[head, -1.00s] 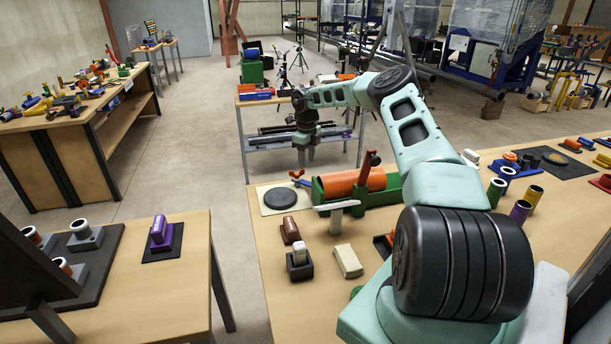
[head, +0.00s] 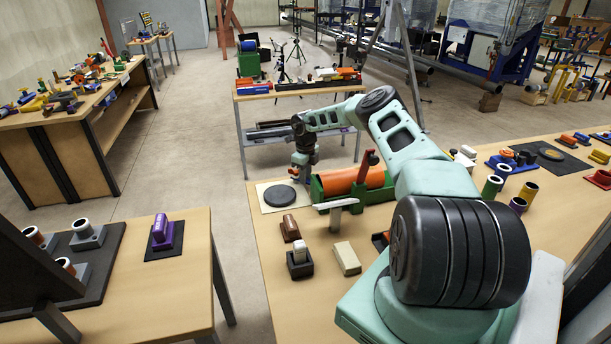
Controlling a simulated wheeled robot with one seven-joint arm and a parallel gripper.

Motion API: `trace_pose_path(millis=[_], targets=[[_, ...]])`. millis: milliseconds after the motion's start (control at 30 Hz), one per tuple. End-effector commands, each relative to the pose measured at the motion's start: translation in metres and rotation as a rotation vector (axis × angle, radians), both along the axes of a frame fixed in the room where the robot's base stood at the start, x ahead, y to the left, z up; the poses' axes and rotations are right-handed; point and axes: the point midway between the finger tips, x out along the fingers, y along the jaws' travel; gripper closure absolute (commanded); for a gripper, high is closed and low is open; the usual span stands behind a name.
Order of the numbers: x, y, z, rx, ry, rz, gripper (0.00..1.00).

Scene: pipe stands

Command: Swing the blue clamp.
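The green cradle (head: 330,212) holds an orange pipe (head: 350,180) on the workbench in front of me. A red clamp lever (head: 368,165) stands upright near the pipe's right end. My gripper (head: 301,176) points down at the cradle's far left end, just behind the black disc. The blue clamp was at this spot in the earlier view; it is now largely or wholly hidden by my gripper. The fingers are small and dark, so I cannot tell whether they are open, shut, or touching the clamp.
A grey T-shaped piece (head: 336,212) stands before the cradle. A brown block (head: 290,228), a black holder (head: 299,263) and a cream block (head: 347,258) lie nearer.

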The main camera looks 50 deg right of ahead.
Motion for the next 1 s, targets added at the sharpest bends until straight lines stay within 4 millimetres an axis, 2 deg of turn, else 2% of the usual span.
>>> trace_pose_path(millis=[467, 667, 1000], targets=[[-0.001, 0.003, 0.001, 0.000, 0.000, -0.067, 1.00], [-0.001, 0.008, 0.001, -0.001, 0.001, -0.200, 1.00], [0.001, 0.021, 0.001, -0.001, 0.001, -0.515, 1.00]])
